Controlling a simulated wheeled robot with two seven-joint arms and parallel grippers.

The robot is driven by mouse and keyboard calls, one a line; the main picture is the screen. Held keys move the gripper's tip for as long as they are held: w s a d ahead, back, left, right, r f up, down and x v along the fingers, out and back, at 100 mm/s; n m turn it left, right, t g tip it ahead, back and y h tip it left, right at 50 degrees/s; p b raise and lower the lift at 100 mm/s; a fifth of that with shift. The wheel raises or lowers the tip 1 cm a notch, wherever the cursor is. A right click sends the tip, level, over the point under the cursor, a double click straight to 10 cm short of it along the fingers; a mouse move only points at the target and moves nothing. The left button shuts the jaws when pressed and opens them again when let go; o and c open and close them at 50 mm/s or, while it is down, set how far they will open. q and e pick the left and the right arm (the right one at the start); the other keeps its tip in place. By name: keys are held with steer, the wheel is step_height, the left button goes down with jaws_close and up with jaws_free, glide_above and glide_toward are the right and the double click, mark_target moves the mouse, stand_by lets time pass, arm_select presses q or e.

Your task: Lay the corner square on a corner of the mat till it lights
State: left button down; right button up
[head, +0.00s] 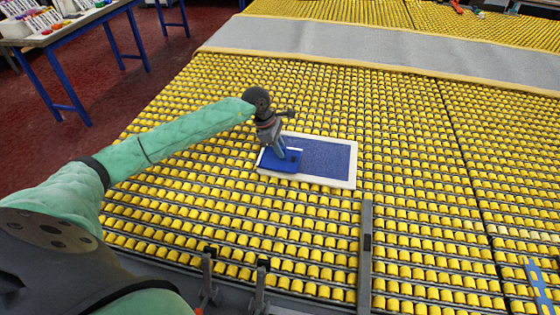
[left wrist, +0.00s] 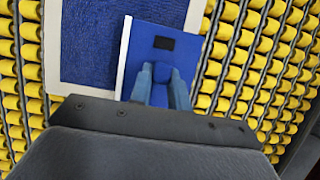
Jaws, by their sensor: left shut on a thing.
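The mat (head: 328,158) is blue with a white border and lies on the yellow rollers; part of it shows in the left wrist view (left wrist: 88,40). The corner square (head: 268,164) is a blue plate over the mat's near left corner, hiding it. In the left wrist view the square (left wrist: 190,22) has a white strip along one edge, a dark, unlit-looking window, and sits slightly turned against the mat's border. My left gripper (head: 281,153) is shut on the square's raised blue grip, from above. I cannot tell whether the square touches the mat. My right gripper is out of view.
Yellow rollers surround the mat, with free room on all sides. A grey upright bar (head: 365,255) stands at the near edge, right of the mat. A blue strip with holes (head: 539,287) is at the lower right.

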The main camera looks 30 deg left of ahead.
mark_target(286, 148)
arm_select(q)
steer(key=shift+r+p, duration=0.3)
steer(key=shift+r, duration=2.45)
